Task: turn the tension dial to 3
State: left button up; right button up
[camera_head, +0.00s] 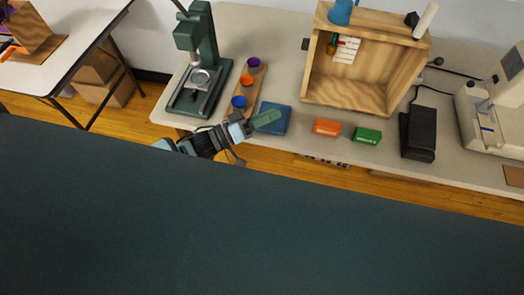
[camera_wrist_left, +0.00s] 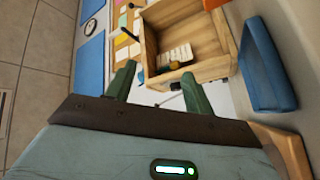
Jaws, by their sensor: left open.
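A white sewing machine (camera_head: 490,110) stands at the right end of the long table in the head view, cut by the picture edge. I cannot make out its tension dial or any numbers. My right gripper is not in view.

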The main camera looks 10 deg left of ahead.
pick_arm(q)
jog(key=s+f+n+t+y, duration=0.1)
jog(key=s+f+t+y, duration=0.1)
jog(key=s+f+y, duration=0.2)
jog(key=shift+s+d+f+y+p, duration=0.15)
jog(key=shift+s+d+y+p, duration=0.2)
jog(key=shift+s, duration=0.75)
